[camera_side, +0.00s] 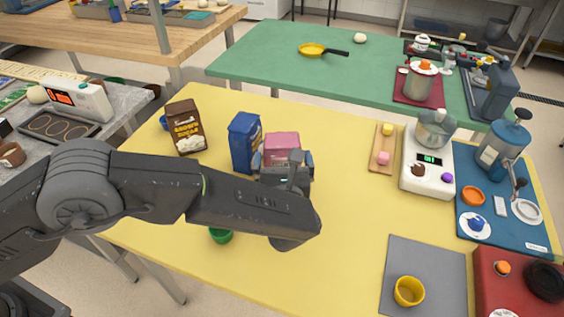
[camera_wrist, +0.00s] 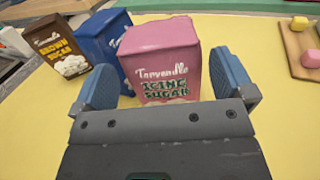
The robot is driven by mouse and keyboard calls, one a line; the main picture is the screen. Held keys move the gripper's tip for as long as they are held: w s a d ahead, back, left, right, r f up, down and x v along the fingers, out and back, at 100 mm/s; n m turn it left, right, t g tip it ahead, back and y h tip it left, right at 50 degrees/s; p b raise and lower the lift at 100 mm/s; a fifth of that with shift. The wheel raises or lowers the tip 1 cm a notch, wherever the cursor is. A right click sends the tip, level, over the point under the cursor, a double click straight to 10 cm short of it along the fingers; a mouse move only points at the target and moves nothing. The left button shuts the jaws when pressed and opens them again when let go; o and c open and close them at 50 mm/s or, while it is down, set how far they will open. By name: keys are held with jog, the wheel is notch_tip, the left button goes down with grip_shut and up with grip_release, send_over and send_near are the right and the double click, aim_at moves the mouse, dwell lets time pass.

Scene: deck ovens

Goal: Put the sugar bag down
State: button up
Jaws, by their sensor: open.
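A pink icing sugar bag (camera_wrist: 160,62) stands upright on the yellow table, and it also shows in the side view (camera_side: 282,148). My gripper (camera_wrist: 168,82) is open, with one blue finger on each side of the pink bag. The left finger is near the bag's left side, and a gap shows at the right finger. A brown sugar bag (camera_side: 186,127) stands to the left, also in the wrist view (camera_wrist: 62,47). A blue bag (camera_side: 244,142) stands between them, just left of the pink bag, partly behind my left finger in the wrist view (camera_wrist: 100,42).
A green cup (camera_side: 220,235) stands on the yellow table (camera_side: 335,190) in front of the bags, partly behind my arm. A wooden board (camera_side: 382,150) with small blocks and a white scale (camera_side: 428,170) stand to the right. The table's middle is clear.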

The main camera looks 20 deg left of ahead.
jog(key=shift+r+x, duration=0.2)
jog(key=shift+x, duration=2.25)
